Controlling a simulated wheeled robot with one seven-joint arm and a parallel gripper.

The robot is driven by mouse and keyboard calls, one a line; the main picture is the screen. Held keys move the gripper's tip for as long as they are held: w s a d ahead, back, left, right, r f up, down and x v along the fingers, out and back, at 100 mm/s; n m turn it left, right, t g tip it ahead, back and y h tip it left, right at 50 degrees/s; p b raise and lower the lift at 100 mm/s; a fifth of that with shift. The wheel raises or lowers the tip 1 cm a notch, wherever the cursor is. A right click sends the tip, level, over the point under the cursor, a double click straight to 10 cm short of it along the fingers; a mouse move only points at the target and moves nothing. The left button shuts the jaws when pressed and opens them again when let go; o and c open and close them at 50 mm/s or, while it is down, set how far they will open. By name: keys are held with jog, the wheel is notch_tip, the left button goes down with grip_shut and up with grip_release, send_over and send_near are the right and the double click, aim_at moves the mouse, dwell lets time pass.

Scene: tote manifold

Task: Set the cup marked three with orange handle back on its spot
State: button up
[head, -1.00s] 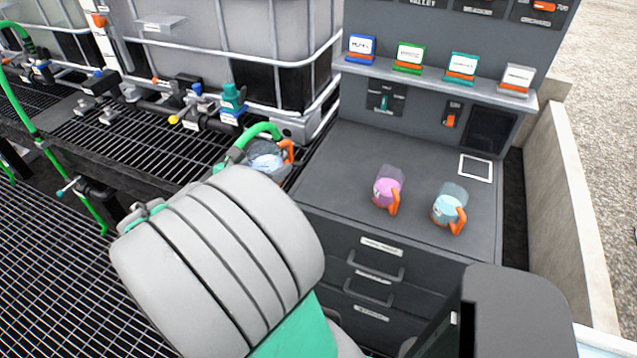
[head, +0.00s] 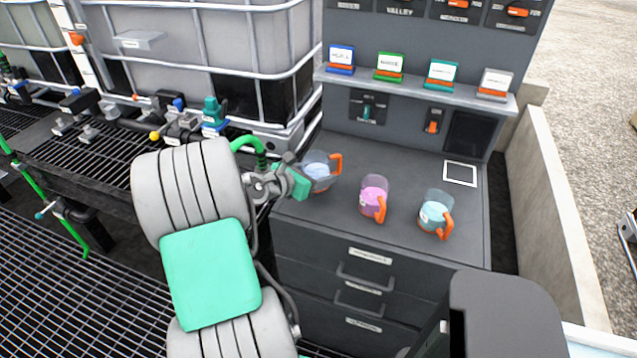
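A clear cup with an orange handle and pale blue liquid (head: 318,173) is at the left end of the grey bench top, handle to the right. My gripper (head: 305,178) meets its left side and appears shut on it; the fingertips are mostly hidden. I cannot tell whether the cup touches the bench. Two more orange-handled cups stand upright to its right: one with pink liquid (head: 373,196) and one with light teal liquid (head: 434,214). No number on any cup is legible. A white square outline (head: 460,173) is empty at the back right of the bench.
A shelf (head: 420,88) with several labelled cards runs above the bench (head: 405,170). Caged tanks (head: 190,60) with valves and a hose stand left over a black grating. A concrete wall (head: 545,190) is at right. Bench room is clear behind the cups.

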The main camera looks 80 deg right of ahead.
jog(key=shift+d+f, duration=0.2)
jog(key=shift+f, duration=0.8)
jog(key=shift+d+f, duration=0.15)
jog(key=shift+f, duration=0.85)
jog(key=o, duration=1.8)
jog(key=shift+c, duration=0.2)
jog(key=shift+r, duration=0.1)
jog(key=v, duration=1.2)
jog(key=shift+w+a, duration=0.15)
jog(key=shift+w, duration=0.1)
jog(key=w+a+f+m+t+y, duration=0.2)
jog(key=w+a+m+t+y, duration=0.45)
jog(key=w+a, duration=1.2)
jog(key=a+r+m+t+y, duration=0.1)
jog(key=a+r+m+y, duration=0.1)
jog(key=a, duration=1.1)
jog(key=s+a+r+m+t+y, duration=0.1)
jog(key=a+r+m+t+y, duration=0.1)
jog(key=a, duration=1)
jog(key=shift+s+a+m+y, duration=0.2)
jog(key=shift+a+m+y, duration=0.15)
jog(key=shift+m+y, duration=0.35)
